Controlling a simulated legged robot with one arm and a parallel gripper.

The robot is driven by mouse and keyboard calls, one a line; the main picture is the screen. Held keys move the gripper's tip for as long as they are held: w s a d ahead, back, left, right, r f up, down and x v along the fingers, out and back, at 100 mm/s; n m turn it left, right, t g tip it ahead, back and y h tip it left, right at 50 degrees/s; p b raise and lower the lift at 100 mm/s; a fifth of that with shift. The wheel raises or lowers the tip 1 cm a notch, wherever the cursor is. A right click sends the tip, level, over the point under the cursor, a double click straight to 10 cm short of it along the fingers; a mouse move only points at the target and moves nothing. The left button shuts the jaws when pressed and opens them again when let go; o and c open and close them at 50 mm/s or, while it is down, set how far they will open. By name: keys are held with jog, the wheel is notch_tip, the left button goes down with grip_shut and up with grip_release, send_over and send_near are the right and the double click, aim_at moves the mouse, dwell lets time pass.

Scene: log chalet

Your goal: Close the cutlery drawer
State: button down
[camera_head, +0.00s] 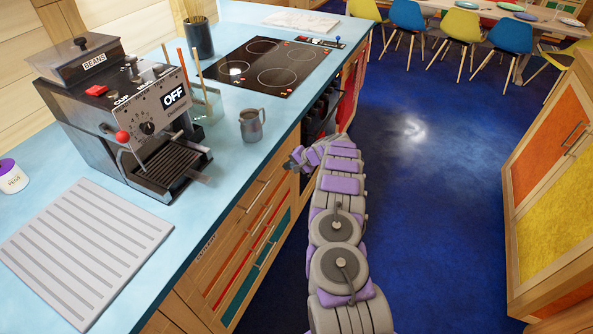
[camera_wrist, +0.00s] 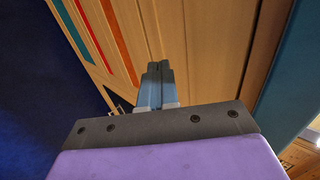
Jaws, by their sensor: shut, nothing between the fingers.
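A small dark label, too small to read surely, sits near the left end of the top front. The fronts look roughly flush, but I cannot tell whether a drawer is slightly out. My gripper (camera_head: 292,164) is by the counter edge, beyond the stack's far end. In the wrist view its shut, empty fingers (camera_wrist: 157,72) point at a wooden face (camera_wrist: 205,50); contact is unclear.
The counter (camera_head: 222,150) holds a coffee machine (camera_head: 120,120), a metal jug (camera_head: 251,126), a ribbed drying mat (camera_head: 85,250) and a hob (camera_head: 268,65). Blue floor (camera_head: 430,200) is open to the right, up to a colourful cabinet (camera_head: 550,170). Chairs (camera_head: 460,28) stand far back.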

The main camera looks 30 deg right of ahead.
jog(key=p+v, duration=0.2)
jog(key=v, duration=0.8)
jog(key=s+a+r+n+g+y, duration=0.2)
jog(key=s+a+r+n, duration=0.1)
jog(key=a+r, duration=1.15)
jog(key=s+a+r+n+g, duration=0.4)
jog(key=s+a+r, duration=0.5)
jog(key=s+a, duration=0.45)
jog(key=s+a+r+n+g+h, duration=0.1)
jog(key=s+a+r+h, duration=0.1)
jog(key=s, duration=0.7)
jog(key=s+a+r+n+g+h, duration=0.1)
jog(key=s+a+r+n, duration=0.15)
jog(key=s, duration=0.65)
jog(key=s+d+h, duration=0.2)
jog(key=s, duration=0.7)
jog(key=s+d+f+g+h, duration=0.1)
jog(key=s+d+h, duration=0.1)
jog(key=s, duration=0.8)
jog(key=shift+s+d+h, duration=0.2)
jog(key=shift+d+h, duration=0.2)
jog(key=shift+d, duration=0.45)
